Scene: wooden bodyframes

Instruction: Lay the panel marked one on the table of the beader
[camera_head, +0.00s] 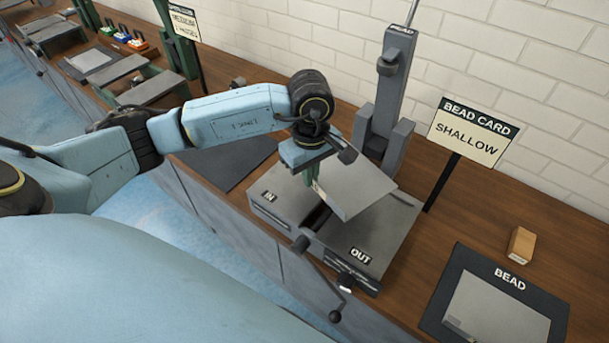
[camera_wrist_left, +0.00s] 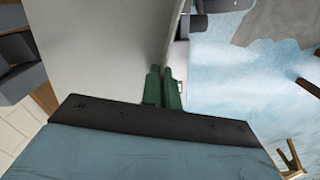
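My left gripper (camera_head: 314,178) is above the beader's table, its green fingers shut on the near-left edge of a flat grey panel (camera_head: 358,187). The panel is tilted and held over the beader (camera_head: 385,238), between the IN side and the OUT side; I cannot tell whether it touches the table. A small pale tag shows by the fingers, too small to read. In the left wrist view the fingers (camera_wrist_left: 163,88) pinch the panel (camera_wrist_left: 95,45) at its edge. The panel hides part of the beader's table. My right gripper is in neither view.
The beader's column (camera_head: 392,85) rises behind the panel, and a crank (camera_head: 335,314) hangs in front. A sign reading BEAD CARD SHALLOW (camera_head: 468,133) stands to the right. Another grey panel (camera_head: 495,318) lies on the BEAD mat (camera_head: 457,272), near a wooden block (camera_head: 521,245).

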